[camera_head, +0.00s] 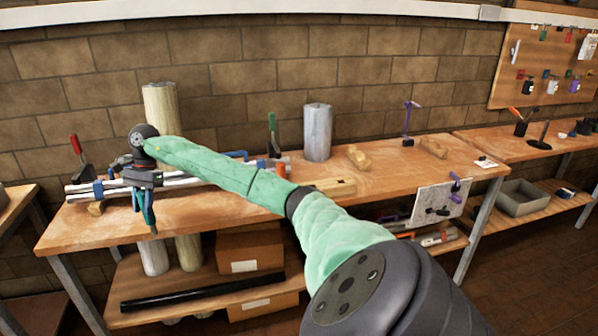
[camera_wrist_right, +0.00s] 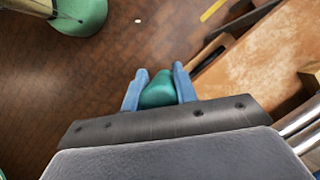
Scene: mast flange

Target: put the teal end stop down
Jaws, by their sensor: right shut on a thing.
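My right gripper (camera_head: 147,212) points down near the left part of the workbench, at its front edge. It is shut on the teal end stop, which shows in the right wrist view (camera_wrist_right: 158,92) between two blue fingertips. In that view brown floor lies behind the end stop, and the bench top (camera_wrist_right: 245,72) is to its right. My left gripper is in neither view.
Silver pipes (camera_head: 187,181) lie along the workbench (camera_head: 95,229) beside the gripper, with red-handled (camera_head: 76,146) and green-handled (camera_head: 272,124) clamps. A grey cylinder (camera_head: 318,133) and wooden pieces stand behind. The front left bench top is bare. Cardboard boxes (camera_head: 250,249) sit on the shelf below.

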